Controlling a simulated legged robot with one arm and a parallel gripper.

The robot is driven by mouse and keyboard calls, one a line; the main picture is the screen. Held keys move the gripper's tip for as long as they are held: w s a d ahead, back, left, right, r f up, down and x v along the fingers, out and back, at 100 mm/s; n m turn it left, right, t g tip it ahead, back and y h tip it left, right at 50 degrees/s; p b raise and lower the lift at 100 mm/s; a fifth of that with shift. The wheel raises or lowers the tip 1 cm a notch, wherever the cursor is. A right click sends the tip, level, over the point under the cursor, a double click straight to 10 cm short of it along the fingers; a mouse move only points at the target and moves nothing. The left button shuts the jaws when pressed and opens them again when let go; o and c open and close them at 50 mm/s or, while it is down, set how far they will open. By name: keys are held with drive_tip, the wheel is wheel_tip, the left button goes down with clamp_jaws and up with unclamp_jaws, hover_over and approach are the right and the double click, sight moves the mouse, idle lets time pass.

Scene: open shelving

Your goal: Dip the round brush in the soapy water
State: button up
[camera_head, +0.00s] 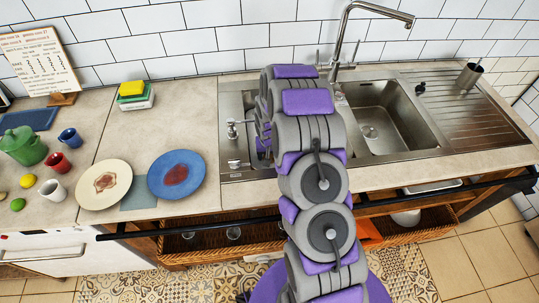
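My arm reaches up over the counter and bends down into the smaller left sink basin (234,104). The end of the arm with my gripper (263,148) is at this basin, mostly hidden behind the arm's own links. I cannot see its fingers or whether it holds anything. No round brush can be made out. No soapy water can be made out; most of the left basin is covered by the arm. The larger right basin (392,118) is in plain view, with a drain and no visible suds.
A tall faucet (345,35) stands behind the sink. A metal cup (468,77) is on the drainboard (485,110). A cream plate (104,184) and a blue plate (177,175), both stained, lie left.

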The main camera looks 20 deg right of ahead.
drive_tip(key=shift+d, duration=0.1)
drive_tip(key=shift+d+r, duration=0.2)
drive_tip(key=shift+r, duration=0.4)
drive_tip(key=shift+r+p, duration=0.85)
drive_tip(key=shift+r, duration=0.9)
wheel_tip(320, 180, up, 14)
drive_tip(key=p, duration=0.4)
drive_tip(key=shift+r+p, duration=0.2)
drive_tip(key=shift+p, duration=0.2)
